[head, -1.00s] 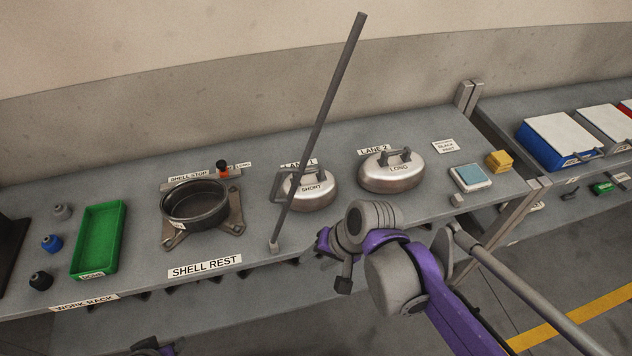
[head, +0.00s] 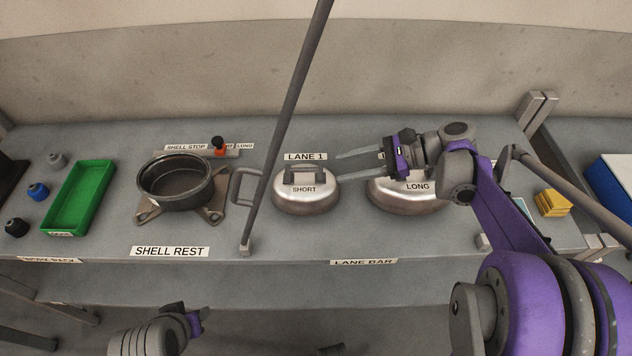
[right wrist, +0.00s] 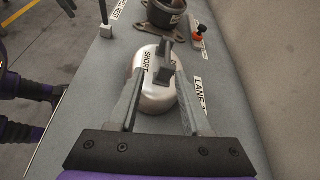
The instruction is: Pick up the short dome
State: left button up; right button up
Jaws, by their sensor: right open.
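The short dome (head: 306,201) is a silvery rounded shell labelled SHORT with a dark handle (head: 303,172) on top. It sits on the bench in front of the LANE 1 sign. My right gripper (head: 352,161) is open and empty, to the right of the short dome and above the bench, its fingers pointing left toward the handle. In the right wrist view the short dome (right wrist: 153,98) shows ahead between the two spread fingers, apart from them. The long dome (head: 400,203) stands to the right, partly hidden behind my right gripper. My left gripper (head: 196,318) shows low, below the bench edge; its jaws are unclear.
A slanted grey bar (head: 285,125) rises just left of the short dome, with a grey loop beside it. The dark open shell (head: 175,205) sits on its rest further left, near a green tray (head: 77,222). Yellow blocks (head: 553,203) lie at the right.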

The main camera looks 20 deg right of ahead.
aim_at(303, 169)
jog(key=x, duration=0.5)
jog(key=shift+w+r, duration=0.1)
jog(key=shift+w, duration=0.2)
jog(key=shift+w+r+x, duration=0.1)
jog(key=shift+w+x, duration=0.05)
jog(key=shift+x, duration=1.2)
jog(key=shift+w+r+x, duration=0.1)
jog(key=shift+w+x, duration=0.1)
jog(key=shift+x, duration=1.2)
jog(key=shift+d, duration=0.1)
grip_shut()
jog(key=shift+r, duration=0.1)
